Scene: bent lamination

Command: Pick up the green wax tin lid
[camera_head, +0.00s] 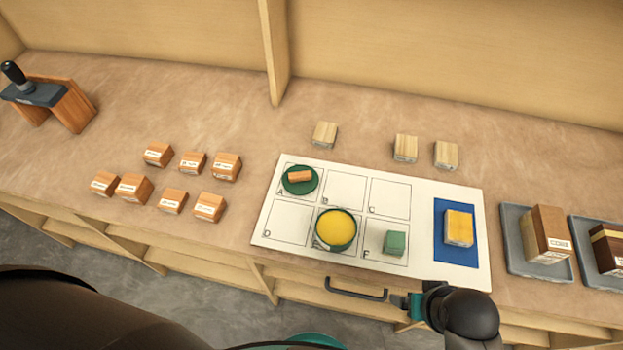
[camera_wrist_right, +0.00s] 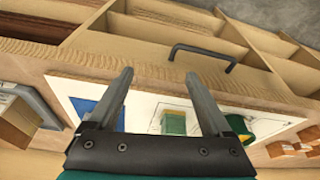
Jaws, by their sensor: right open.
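The green lid (camera_head: 300,189) is a flat round disc lying in cell A of the white board, with a small orange-brown wooden block (camera_head: 300,176) on top of it. The open green tin with yellow wax (camera_head: 336,228) stands below and right of it, near cell E. My right gripper (camera_head: 405,302) is beyond the board's front edge, below the green block and well away from the lid. In the right wrist view its fingers (camera_wrist_right: 155,76) are spread with nothing held between them. I cannot make out the lid there. My left gripper is not in view.
A green block (camera_head: 395,243) sits in cell F, and a yellow block (camera_head: 458,228) on the blue patch. Several labelled wooden blocks (camera_head: 172,201) lie left of the board (camera_head: 345,208). Pale blocks (camera_head: 405,148) stand behind it; grey trays (camera_head: 511,232) stand right. Cells B and C are empty.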

